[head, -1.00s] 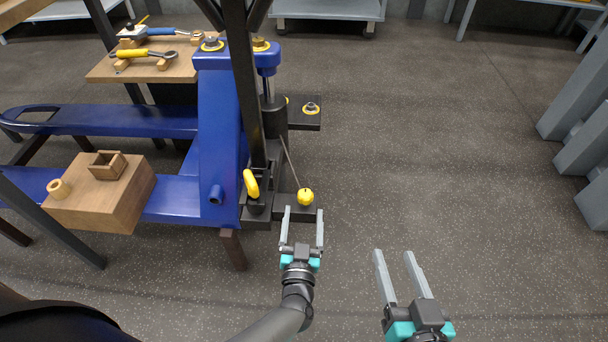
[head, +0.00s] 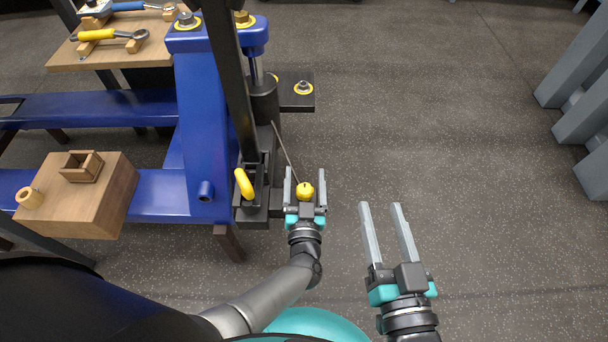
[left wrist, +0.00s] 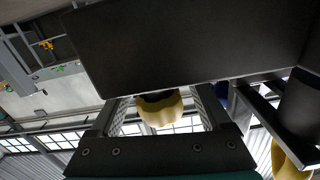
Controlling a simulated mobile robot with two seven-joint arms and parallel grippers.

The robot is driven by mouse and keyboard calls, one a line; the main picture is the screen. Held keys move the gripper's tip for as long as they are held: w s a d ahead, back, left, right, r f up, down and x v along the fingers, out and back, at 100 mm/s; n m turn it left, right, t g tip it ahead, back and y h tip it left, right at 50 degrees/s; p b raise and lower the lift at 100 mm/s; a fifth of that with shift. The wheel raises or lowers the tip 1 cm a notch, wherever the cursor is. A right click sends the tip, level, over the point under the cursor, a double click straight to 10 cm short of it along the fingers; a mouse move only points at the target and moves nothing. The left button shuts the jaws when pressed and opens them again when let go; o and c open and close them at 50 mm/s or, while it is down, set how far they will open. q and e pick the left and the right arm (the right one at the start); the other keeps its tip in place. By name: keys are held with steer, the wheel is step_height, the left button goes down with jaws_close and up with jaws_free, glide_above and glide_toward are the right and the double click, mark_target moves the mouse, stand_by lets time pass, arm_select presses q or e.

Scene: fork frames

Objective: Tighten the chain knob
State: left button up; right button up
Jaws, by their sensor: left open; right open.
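The chain knob appears as a small yellow lobed knob (head: 305,191) at the lower end of a thin rod or chain on the blue and black press. My left gripper (head: 305,185) is open, with one finger on each side of the knob. In the left wrist view the yellow knob (left wrist: 160,108) sits between the two fingers, below a dark plate (left wrist: 190,45); I cannot tell whether the fingers touch it. My right gripper (head: 382,212) is open and empty over the floor to the right.
A yellow handle (head: 244,184) stands on the press just left of the knob. A blue frame (head: 200,130) and a wooden block (head: 105,205) lie further left. A wooden board (head: 130,50) holds tools at the back left. The floor (head: 430,120) to the right is clear.

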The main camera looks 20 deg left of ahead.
arm_select(q)
jaws_close()
stand_by(0.5)
arm_select(e)
steer(key=shift+f, duration=0.1)
arm_select(q)
steer(key=m+h, duration=0.2)
steer(key=h, duration=0.1)
steer(key=d+m+h, duration=0.1)
steer(key=m+h, duration=0.1)
steer(key=h, duration=0.1)
steer(key=m+h, duration=0.2)
steer(key=h, duration=0.1)
steer(key=shift+d+h+p, duration=0.3)
steer(key=shift+d, duration=0.05)
arm_select(e)
steer(key=shift+w+d+f+g, duration=0.25)
steer(key=shift+w+f+g, duration=0.1)
steer(key=shift+g, duration=0.25)
steer(key=shift+r, duration=0.1)
